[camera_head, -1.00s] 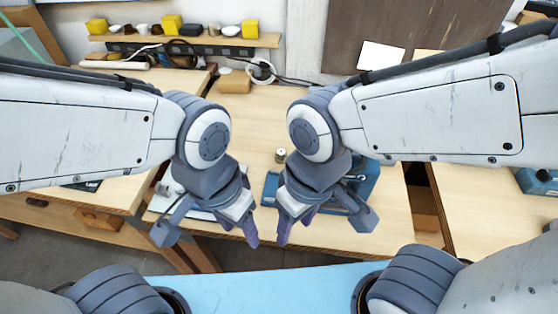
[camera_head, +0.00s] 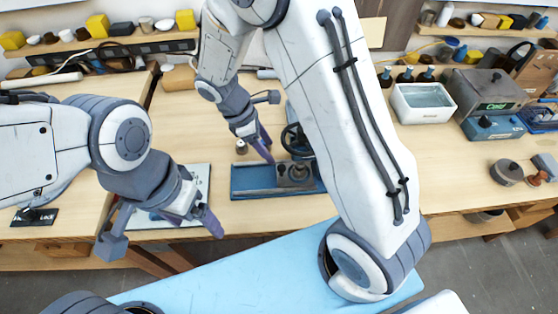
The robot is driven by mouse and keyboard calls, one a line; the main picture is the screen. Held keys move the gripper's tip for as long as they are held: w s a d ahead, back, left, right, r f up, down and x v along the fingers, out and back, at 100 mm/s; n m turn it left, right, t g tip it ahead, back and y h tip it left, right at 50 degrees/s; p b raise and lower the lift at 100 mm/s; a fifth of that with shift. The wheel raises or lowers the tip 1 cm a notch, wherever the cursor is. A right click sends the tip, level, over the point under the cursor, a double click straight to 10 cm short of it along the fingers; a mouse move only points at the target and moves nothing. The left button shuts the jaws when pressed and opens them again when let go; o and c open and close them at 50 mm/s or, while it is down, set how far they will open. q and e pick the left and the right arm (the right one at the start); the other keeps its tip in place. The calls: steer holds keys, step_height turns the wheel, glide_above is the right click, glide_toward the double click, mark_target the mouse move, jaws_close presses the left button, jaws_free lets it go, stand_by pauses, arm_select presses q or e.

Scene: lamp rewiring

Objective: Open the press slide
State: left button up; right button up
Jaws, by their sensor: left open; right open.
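The press (camera_head: 258,181) is a blue base on the wooden table in the middle of the view. A grey metal block (camera_head: 295,174) sits on its right part, and a dark handwheel (camera_head: 294,140) rises behind. My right arm hides the press's right side. My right gripper (camera_head: 265,152) is open and empty, pointing down above the back of the blue base, left of the handwheel. Whether it touches the press, I cannot tell. My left gripper (camera_head: 209,221) is open and empty, near the table's front edge, left of the press and in front of a pale plate (camera_head: 195,180).
A small metal cylinder (camera_head: 241,147) stands behind the press. At the right are a white water tray (camera_head: 423,102), a grey oven-like box (camera_head: 486,92) and round stamps. A shelf (camera_head: 100,43) with small blocks runs along the back left.

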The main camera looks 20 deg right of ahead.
mark_target(281, 166)
steer(key=x, duration=0.8)
steer(key=shift+s+d+f+p, duration=0.1)
steer(key=shift+f+p, duration=0.25)
jaws_close()
steer(key=shift+r, duration=0.1)
stand_by(0.9)
